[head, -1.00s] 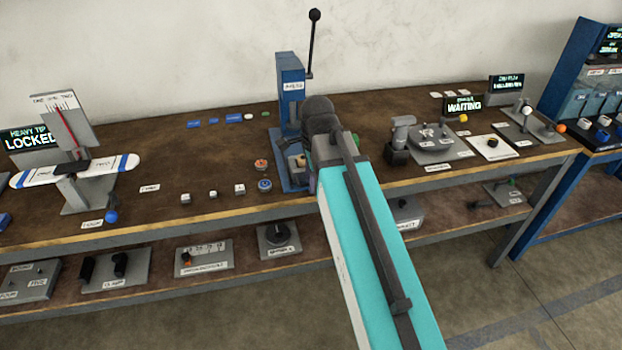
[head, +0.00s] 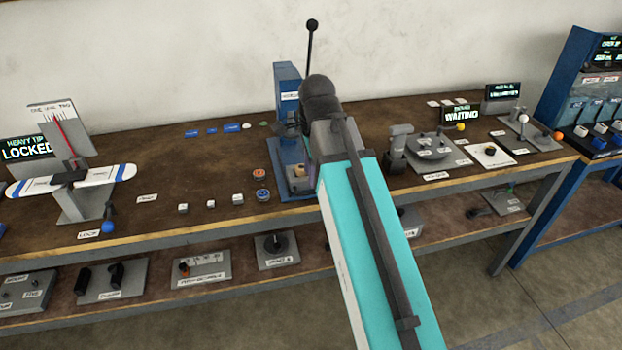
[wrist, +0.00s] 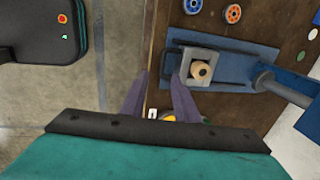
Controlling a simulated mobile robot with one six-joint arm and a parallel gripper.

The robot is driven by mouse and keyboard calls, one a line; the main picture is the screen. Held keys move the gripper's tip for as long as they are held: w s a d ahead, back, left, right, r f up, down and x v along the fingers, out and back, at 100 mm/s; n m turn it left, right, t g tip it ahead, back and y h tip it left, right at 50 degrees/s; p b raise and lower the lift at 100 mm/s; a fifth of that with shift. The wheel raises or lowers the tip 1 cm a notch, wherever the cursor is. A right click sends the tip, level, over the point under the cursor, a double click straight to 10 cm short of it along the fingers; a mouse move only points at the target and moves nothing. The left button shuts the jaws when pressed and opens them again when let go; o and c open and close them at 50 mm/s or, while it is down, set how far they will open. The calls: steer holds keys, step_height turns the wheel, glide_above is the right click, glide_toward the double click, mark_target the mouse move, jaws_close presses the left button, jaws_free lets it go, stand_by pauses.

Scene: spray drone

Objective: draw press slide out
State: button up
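The blue press (head: 288,85) stands on the bench with its long black lever (head: 310,50) upright. In the wrist view its blue base (wrist: 245,62) carries a grey slide (wrist: 186,62) holding a tan round part (wrist: 201,71) with a hole. A dark handle bar (wrist: 171,60) is at the slide's left end. My gripper (wrist: 161,76) is open, its two purple fingers apart. The right fingertip is close to the handle end; I cannot tell whether they touch. In the head view my arm hides the gripper and part of the press base.
An orange spool (head: 260,175) and a blue spool (head: 263,194) lie left of the press. Several small white blocks (head: 211,204) lie further left. A grey turntable fixture (head: 432,147) stands to the right. The bench's front edge (head: 190,232) runs below my arm.

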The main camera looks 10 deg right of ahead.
step_height(320, 180, up, 6)
steer(key=s, duration=0.1)
steer(key=shift+s, duration=0.15)
steer(key=shift+s, duration=0.1)
stand_by(0.6)
